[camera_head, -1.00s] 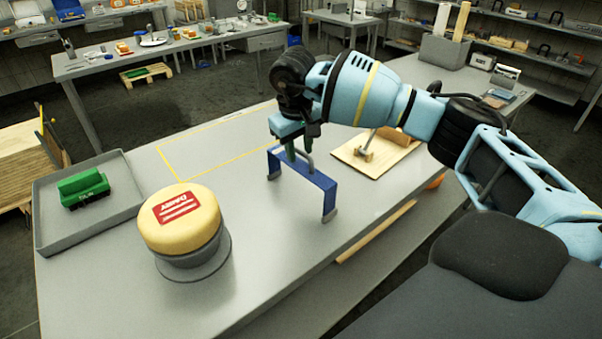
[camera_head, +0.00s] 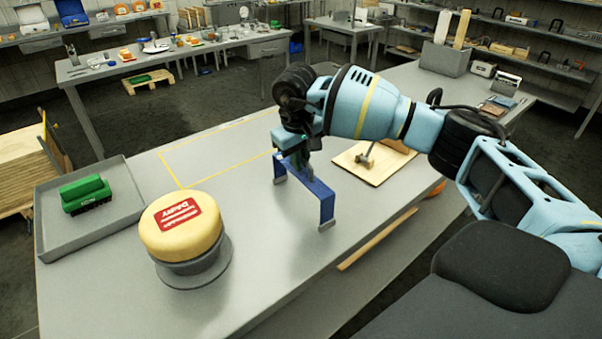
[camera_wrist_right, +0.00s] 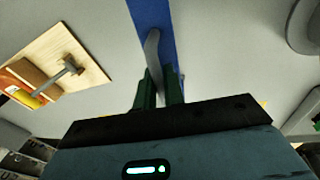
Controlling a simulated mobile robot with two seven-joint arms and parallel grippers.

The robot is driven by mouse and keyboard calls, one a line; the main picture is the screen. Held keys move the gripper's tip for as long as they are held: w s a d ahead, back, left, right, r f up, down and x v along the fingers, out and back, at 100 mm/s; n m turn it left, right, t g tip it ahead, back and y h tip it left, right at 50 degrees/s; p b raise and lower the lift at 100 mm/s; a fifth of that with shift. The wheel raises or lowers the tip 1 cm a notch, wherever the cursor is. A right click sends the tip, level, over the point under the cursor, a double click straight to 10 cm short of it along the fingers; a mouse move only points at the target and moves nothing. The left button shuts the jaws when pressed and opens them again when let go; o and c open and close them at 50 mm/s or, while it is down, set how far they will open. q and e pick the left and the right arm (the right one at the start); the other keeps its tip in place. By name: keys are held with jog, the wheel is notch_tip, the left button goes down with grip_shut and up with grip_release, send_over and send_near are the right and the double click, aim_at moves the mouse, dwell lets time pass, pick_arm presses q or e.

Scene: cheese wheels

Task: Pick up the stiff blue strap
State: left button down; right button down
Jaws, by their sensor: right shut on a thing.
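The stiff blue strap (camera_head: 322,192) is a wide blue band bent into a bridge shape, with grey feet at both ends and a grey handle on top. It is on or just above the grey table, right of the cheese wheel; I cannot tell if its feet touch. My right gripper (camera_head: 303,166) points down over its top and is shut on the handle. In the right wrist view the green fingers (camera_wrist_right: 160,90) close around the grey handle (camera_wrist_right: 152,45), with the blue band (camera_wrist_right: 167,20) beyond. My left gripper is not in view.
A yellow cheese wheel (camera_head: 168,236) with a red label sits on a round grey stand at left. A grey tray (camera_head: 120,205) holds a green block (camera_head: 85,193). A wooden board (camera_head: 366,171) lies behind the strap. A yellow outline (camera_head: 171,170) marks bare tabletop.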

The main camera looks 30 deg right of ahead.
aim_at(296, 174)
jog(key=shift+r, duration=0.1)
